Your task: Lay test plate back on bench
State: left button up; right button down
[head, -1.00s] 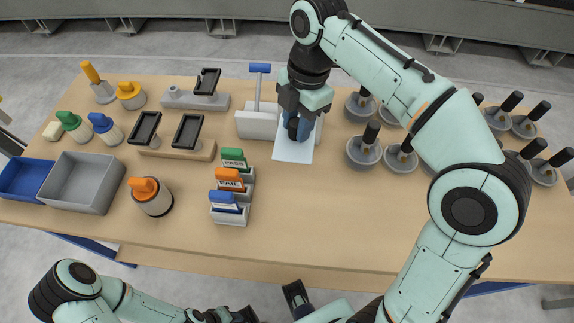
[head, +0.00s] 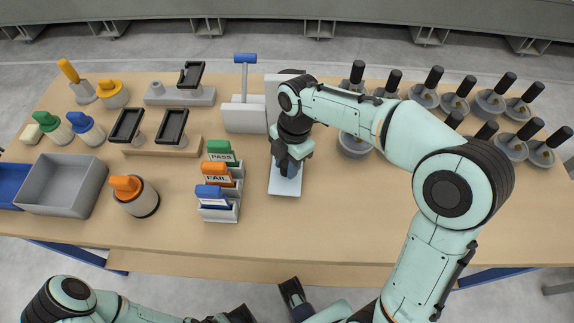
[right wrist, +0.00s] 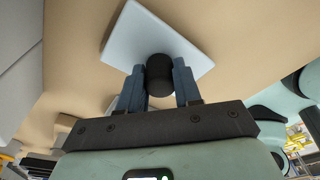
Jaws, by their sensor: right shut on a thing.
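The test plate (head: 285,187) is a pale flat rectangle with a black round knob. My right gripper (head: 288,168) is over it, pointing down. In the right wrist view the fingers (right wrist: 160,88) are shut on the black knob (right wrist: 159,70), and the pale plate (right wrist: 145,35) lies beyond it. The plate is over the bench (head: 330,225), right of the card holders; I cannot tell whether it touches the bench top. My left arm shows at the bottom left of the head view; its gripper (head: 238,315) is dark and cut by the frame edge.
A white stand with a blue-topped handle (head: 244,115) and a pale upright panel (head: 275,95) are behind the plate. Card holders (head: 217,195) marked PASS and FAIL stand left. Several black-handled round pieces (head: 425,95) fill the back right. The front right bench is clear.

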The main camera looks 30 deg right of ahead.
jog(key=shift+f, duration=0.45)
jog(key=shift+f, duration=0.1)
jog(key=c, duration=0.8)
grip_release()
jog(key=r, duration=0.4)
jog(key=d+r+p, duration=0.1)
jog(key=r, duration=0.3)
jog(key=r+p, duration=0.1)
jog(key=r, duration=0.3)
jog(key=shift+w+d, duration=0.2)
jog(key=shift+d, duration=0.15)
